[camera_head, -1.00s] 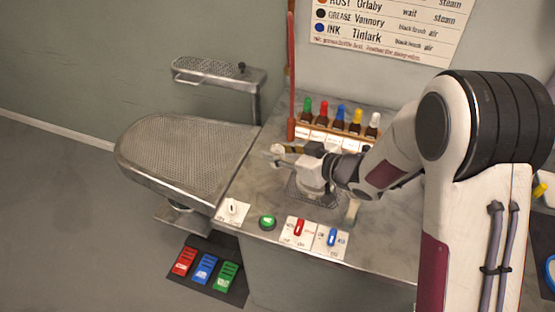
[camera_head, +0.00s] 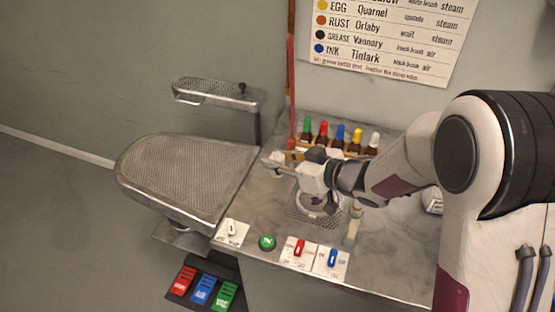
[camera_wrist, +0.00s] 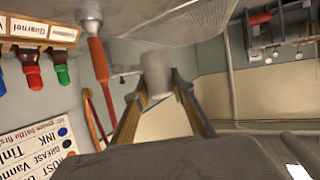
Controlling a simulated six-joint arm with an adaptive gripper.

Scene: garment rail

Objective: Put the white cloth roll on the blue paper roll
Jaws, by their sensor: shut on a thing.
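My gripper (camera_head: 275,161) is above the counter near the bottle rack, pointing left. In the wrist view its fingers (camera_wrist: 160,92) are shut on a short pale cylinder, which looks like the white cloth roll (camera_wrist: 157,70). In the head view the held roll is small at the fingertips and partly hidden. I cannot make out the blue paper roll in either current view.
The perforated metal board (camera_head: 185,175) lies left of the gripper. Several dropper bottles (camera_head: 340,135) and a red upright rod (camera_head: 291,90) stand behind. A mesh grate (camera_head: 300,215) holds a round white piece with a purple stain. Switches (camera_head: 299,250) line the front edge.

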